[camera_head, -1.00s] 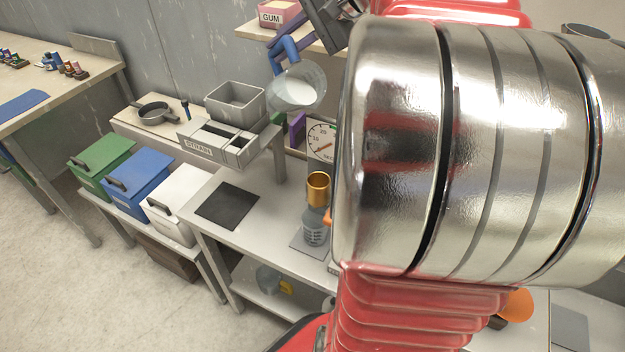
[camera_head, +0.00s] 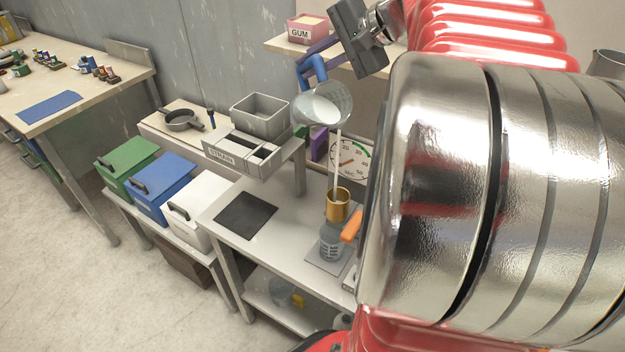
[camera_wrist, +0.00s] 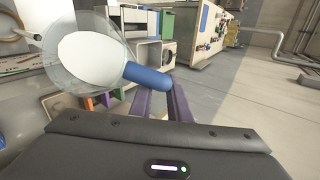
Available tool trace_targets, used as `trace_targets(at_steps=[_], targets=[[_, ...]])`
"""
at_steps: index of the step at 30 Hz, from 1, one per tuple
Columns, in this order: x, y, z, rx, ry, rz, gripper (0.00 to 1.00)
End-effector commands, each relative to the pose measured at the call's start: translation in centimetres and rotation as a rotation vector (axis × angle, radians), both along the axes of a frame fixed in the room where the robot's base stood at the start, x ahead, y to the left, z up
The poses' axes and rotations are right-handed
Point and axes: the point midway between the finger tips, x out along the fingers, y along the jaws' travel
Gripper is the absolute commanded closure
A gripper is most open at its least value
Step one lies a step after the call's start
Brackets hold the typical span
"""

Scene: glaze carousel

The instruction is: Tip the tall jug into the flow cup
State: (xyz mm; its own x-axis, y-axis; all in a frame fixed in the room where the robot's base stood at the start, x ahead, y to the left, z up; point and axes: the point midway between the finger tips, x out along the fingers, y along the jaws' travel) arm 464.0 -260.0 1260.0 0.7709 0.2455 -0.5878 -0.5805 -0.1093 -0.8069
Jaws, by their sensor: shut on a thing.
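The tall jug (camera_head: 322,103) is clear with a blue handle and holds white liquid. It is tilted, and a thin white stream (camera_head: 338,165) falls from its lip into the brass flow cup (camera_head: 339,209). My gripper (camera_head: 318,52) is shut on the blue handle, high above the cup. In the wrist view, the purple fingers of my gripper (camera_wrist: 160,98) close on the handle of the jug (camera_wrist: 90,58), whose white contents show through the wall. The flow cup sits above a grey container (camera_head: 331,245); the inside of the cup is hidden.
A round dial (camera_head: 348,158) stands behind the stream. An orange lever (camera_head: 352,226) is beside the cup. The STRAIN stand (camera_head: 222,158) with a grey bin (camera_head: 260,112) is left of the jug. A dark mat (camera_head: 245,215) lies on the bench. A GUM box (camera_head: 307,30) stands behind.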

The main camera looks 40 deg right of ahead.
Motion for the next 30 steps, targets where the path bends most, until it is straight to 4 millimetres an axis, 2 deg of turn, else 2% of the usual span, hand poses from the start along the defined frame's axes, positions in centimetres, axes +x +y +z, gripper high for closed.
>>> trace_targets(at_steps=[30], targets=[[-0.24, 0.03, 0.18, -0.010, -0.049, -0.003, 1.00]])
